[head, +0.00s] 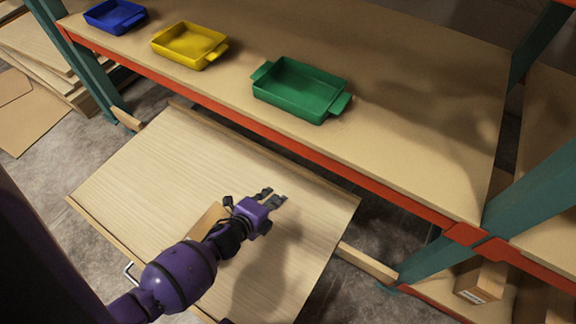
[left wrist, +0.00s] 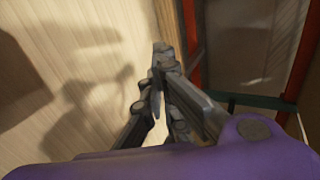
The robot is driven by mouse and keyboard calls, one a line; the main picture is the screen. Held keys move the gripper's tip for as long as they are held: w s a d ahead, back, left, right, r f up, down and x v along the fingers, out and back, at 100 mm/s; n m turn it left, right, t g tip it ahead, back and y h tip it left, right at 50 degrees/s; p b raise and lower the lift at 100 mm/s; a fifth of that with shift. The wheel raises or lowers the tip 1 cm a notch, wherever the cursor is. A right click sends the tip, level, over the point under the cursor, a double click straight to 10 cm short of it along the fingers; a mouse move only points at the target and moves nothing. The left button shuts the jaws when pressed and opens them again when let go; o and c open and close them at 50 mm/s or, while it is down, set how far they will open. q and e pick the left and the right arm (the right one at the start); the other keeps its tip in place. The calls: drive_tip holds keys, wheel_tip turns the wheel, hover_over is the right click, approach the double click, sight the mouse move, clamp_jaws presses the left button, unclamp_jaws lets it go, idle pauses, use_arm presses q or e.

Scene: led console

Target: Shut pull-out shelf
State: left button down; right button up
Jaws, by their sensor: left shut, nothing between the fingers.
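The pull-out shelf (head: 160,170) is a pale wooden board that sticks out from below the rack's upper shelf in the head view. A metal handle (head: 130,271) shows at its near left side. My left gripper (head: 274,197) is over the right part of the board, fingers shut and empty. In the left wrist view the shut fingers (left wrist: 160,60) point along the pale board (left wrist: 70,70), with its shadow on the wood. I cannot tell whether they touch it. My right gripper is not in view.
Blue (head: 114,16), yellow (head: 189,45) and green (head: 300,88) trays stand on the upper shelf (head: 420,110), which has an orange front beam (head: 400,200). A teal post (head: 500,225) is at the right. Stacked boards (head: 35,50) lie at the far left.

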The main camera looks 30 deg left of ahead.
use_arm(q)
drive_tip(key=b, duration=0.3)
approach(299, 172)
drive_tip(key=b+x, duration=0.1)
drive_tip(key=x, duration=0.1)
drive_tip(key=b+x, duration=0.1)
drive_tip(key=x, duration=0.2)
drive_tip(key=shift+s+f, duration=0.2)
drive_tip(key=shift+f, duration=0.25)
drive_tip(key=shift+w, duration=0.65)
drive_tip(key=shift+r, duration=0.1)
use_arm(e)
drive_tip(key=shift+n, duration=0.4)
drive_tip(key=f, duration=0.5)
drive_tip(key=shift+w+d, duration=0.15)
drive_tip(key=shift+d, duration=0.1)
